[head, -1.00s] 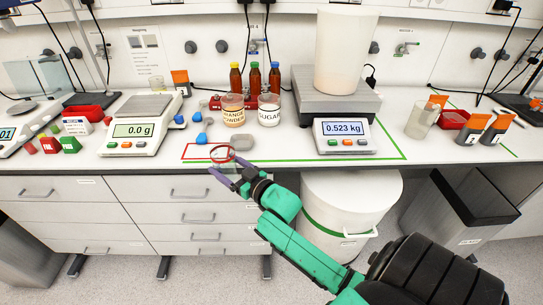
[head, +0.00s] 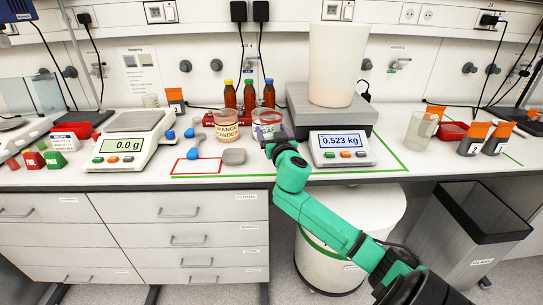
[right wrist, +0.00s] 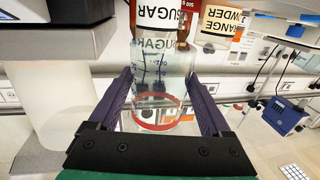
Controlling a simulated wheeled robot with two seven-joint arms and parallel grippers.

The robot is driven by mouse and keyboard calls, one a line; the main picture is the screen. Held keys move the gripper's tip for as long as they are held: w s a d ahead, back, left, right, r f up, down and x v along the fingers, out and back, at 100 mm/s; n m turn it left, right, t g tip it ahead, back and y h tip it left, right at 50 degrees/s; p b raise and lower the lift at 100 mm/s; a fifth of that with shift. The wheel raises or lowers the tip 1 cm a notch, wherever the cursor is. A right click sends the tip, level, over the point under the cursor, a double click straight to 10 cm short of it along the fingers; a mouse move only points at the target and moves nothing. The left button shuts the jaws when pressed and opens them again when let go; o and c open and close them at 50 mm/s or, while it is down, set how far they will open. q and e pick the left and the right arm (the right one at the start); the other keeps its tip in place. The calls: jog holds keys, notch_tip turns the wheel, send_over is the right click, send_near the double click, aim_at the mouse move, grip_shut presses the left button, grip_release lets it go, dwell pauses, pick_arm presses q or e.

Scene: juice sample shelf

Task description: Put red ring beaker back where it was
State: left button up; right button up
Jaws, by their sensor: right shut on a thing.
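The red ring beaker (head: 267,124) is a clear glass beaker with a red band near its rim. My right gripper (head: 268,140) is shut on it and holds it in front of the beaker labelled SUGAR. In the right wrist view my two fingers flank the glass of the red ring beaker (right wrist: 160,90), and its red band lies nearest the palm. The SUGAR label (right wrist: 158,18) shows behind and through the glass. I cannot tell whether the beaker touches the bench or the sugar beaker. A red outlined rectangle (head: 195,172) on the bench is empty. My left gripper is not in view.
The orange powder beaker (head: 226,126) stands just left of the held beaker. Brown bottles (head: 249,97) stand behind. The large scale reading 0.523 kg (head: 340,147) is close on the right.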

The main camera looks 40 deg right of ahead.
notch_tip(320, 180, down, 8)
jog(key=shift+r+b, duration=0.25)
jog(key=shift+b, duration=0.5)
jog(key=o, duration=1.4)
jog(key=shift+r, duration=0.1)
jog(key=shift+s, duration=0.1)
jog(key=b+v, duration=0.1)
jog(key=v, duration=1.1)
